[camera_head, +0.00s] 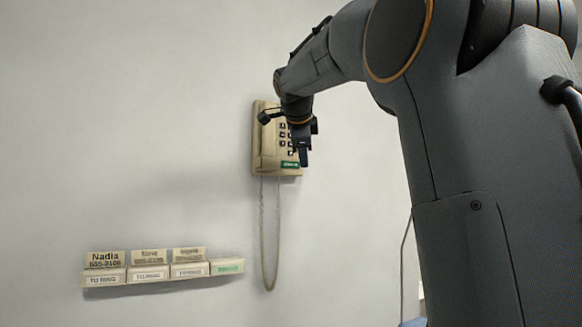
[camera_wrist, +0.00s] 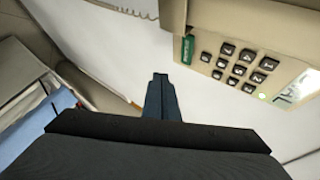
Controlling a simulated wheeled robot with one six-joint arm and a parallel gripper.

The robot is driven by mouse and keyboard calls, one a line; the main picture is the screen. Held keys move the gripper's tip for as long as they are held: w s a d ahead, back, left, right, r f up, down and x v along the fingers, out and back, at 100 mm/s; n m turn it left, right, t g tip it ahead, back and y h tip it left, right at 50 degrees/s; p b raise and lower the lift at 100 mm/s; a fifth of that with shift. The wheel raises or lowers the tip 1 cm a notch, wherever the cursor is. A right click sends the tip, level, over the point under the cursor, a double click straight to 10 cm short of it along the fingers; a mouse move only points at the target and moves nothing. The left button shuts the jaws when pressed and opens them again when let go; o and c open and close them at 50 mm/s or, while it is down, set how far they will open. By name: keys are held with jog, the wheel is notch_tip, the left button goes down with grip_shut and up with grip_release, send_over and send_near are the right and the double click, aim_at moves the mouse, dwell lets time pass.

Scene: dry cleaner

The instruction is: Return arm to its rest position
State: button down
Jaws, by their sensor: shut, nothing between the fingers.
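My gripper (camera_head: 304,156) hangs at the end of my arm, pointing down, in front of the wall phone in the head view. Its fingers are shut with nothing between them. In the wrist view my gripper (camera_wrist: 161,82) shows its dark fingers together at the middle. The arm reaches in from the right, bent downward at the wrist. The beige phone (camera_head: 262,150) is mounted on the wall, and my gripper hides part of its keypad. In the wrist view the phone (camera_wrist: 215,20) is at the upper right with its dark keys and a green label visible.
A looped cord (camera_head: 264,245) hangs below the phone. A small ledge (camera_head: 150,288) at the lower left holds several name cards, one reading Nadia (camera_head: 105,258). The wall around them is bare. The wrist view shows a blue item (camera_wrist: 42,118) at the left, unclear what.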

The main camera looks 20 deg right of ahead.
jog(key=s+a+f+n+g+y, duration=0.15)
jog(key=a+f+n, duration=0.25)
jog(key=f, duration=0.7)
jog(key=s+a+f+n+g+y, duration=0.1)
jog(key=s+a+f+n, duration=0.2)
jog(key=f, duration=0.8)
jog(key=a+f+n+g+y, duration=0.2)
jog(key=a+f+n, duration=0.25)
jog(key=f, duration=0.65)
jog(key=s+a+f+n+g, duration=0.1)
jog(key=s+f+n, duration=0.3)
jog(key=s+f, duration=0.4)
jog(key=s+a+f+n+g+y, duration=0.1)
jog(key=s+a+f+n+g, duration=0.1)
jog(key=s+f, duration=0.7)
jog(key=s+a+f+n+g, duration=0.1)
jog(key=s+a+f+n, duration=0.3)
jog(key=s+f, duration=0.5)
jog(key=shift+a+f+n+y, duration=0.15)
jog(key=shift+a+n+y, duration=0.25)
jog(key=shift+n, duration=0.45)
